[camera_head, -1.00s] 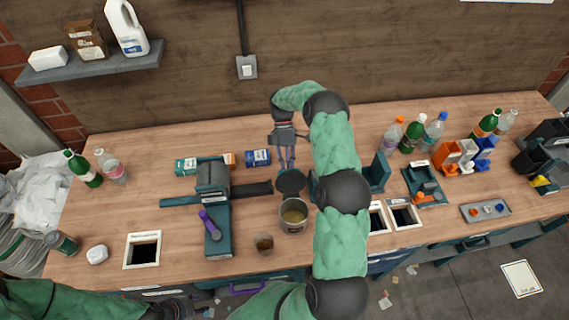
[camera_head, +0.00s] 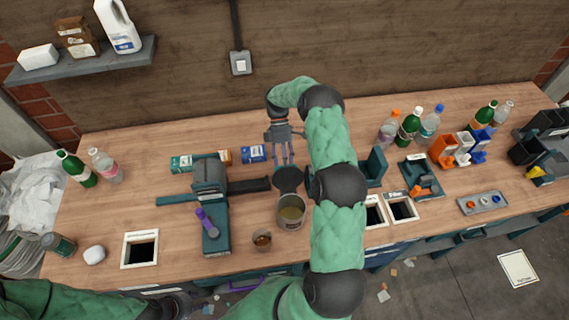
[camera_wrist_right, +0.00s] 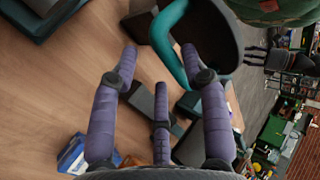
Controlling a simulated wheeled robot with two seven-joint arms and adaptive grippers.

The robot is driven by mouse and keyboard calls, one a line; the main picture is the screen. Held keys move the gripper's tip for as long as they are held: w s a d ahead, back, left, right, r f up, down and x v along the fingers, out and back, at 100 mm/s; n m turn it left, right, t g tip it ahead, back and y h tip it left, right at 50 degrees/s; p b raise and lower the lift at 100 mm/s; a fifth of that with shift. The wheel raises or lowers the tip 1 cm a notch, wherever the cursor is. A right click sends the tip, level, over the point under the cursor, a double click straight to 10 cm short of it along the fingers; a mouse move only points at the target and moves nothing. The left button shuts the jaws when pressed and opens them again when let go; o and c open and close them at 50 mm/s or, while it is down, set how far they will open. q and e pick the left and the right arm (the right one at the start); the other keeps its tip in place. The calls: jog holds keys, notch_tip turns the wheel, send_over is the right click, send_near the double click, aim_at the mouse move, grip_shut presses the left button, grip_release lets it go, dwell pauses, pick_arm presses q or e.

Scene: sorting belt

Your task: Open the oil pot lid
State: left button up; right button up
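The oil pot (camera_head: 291,222) stands near the front middle of the bench, with yellowish-brown oil visible inside. Its dark round lid (camera_head: 289,180) is swung up at the back rim, off the opening. In the right wrist view the lid (camera_wrist_right: 228,42) shows as a dark disc with a teal handle loop. My right gripper (camera_head: 281,160) is behind the lid, its purple fingers spread and empty; in the wrist view (camera_wrist_right: 160,70) nothing is between them. My left gripper (camera_head: 190,303) is low at the front edge, and its finger state is unclear.
A dark teal press-like tool (camera_head: 211,180) stands left of the pot. A small brown cup (camera_head: 262,240) is at its front left. Blue boxes (camera_head: 253,153) lie behind. Framed bench openings (camera_head: 401,208) and bottles (camera_head: 410,130) are to the right. My right arm covers part of the bench.

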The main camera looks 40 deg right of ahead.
dwell(0.5)
jog(key=v, duration=1.2)
jog(key=shift+w, duration=0.15)
